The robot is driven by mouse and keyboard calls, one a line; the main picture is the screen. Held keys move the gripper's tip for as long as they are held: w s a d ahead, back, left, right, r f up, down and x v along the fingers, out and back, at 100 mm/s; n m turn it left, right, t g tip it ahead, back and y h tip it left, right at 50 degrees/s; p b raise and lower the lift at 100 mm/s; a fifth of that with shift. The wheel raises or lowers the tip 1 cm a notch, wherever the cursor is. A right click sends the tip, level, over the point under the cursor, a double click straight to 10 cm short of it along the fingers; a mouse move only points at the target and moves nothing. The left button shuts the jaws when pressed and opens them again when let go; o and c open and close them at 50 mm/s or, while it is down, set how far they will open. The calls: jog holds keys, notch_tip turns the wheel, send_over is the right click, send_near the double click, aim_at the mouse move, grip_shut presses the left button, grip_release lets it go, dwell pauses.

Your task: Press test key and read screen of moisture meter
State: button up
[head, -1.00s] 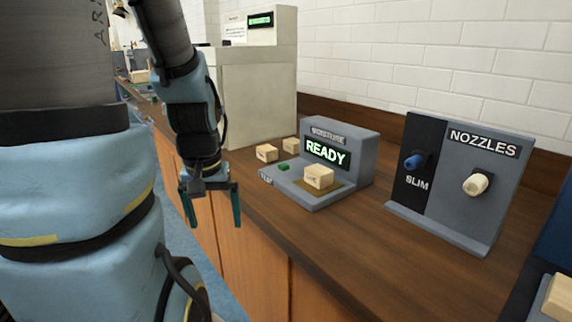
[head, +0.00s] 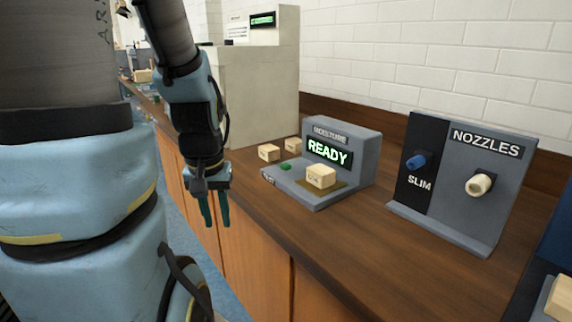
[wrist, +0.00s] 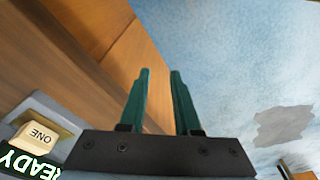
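The grey moisture meter (head: 354,165) stands on the wooden counter, with its screen (head: 328,152) lit and reading READY in green. The green test key (head: 289,166) is on the left of its base. A small wooden block (head: 320,177) sits on the meter's plate; in the wrist view the block (wrist: 40,135) is marked ONE, beside part of the screen (wrist: 25,163). My gripper (head: 217,224) hangs left of the meter, past the counter's front edge, apart from the key. Its teal fingers (wrist: 159,72) are separated by a narrow gap, with nothing between them.
Two wooden blocks, one at left (head: 269,152) and one beside it (head: 293,146), lie behind the key. A NOZZLES stand (head: 470,205) is right of the meter. A tall beige machine (head: 260,95) stands behind. The counter front (head: 300,240) is clear.

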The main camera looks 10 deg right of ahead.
grip_shut()
dwell(0.9)
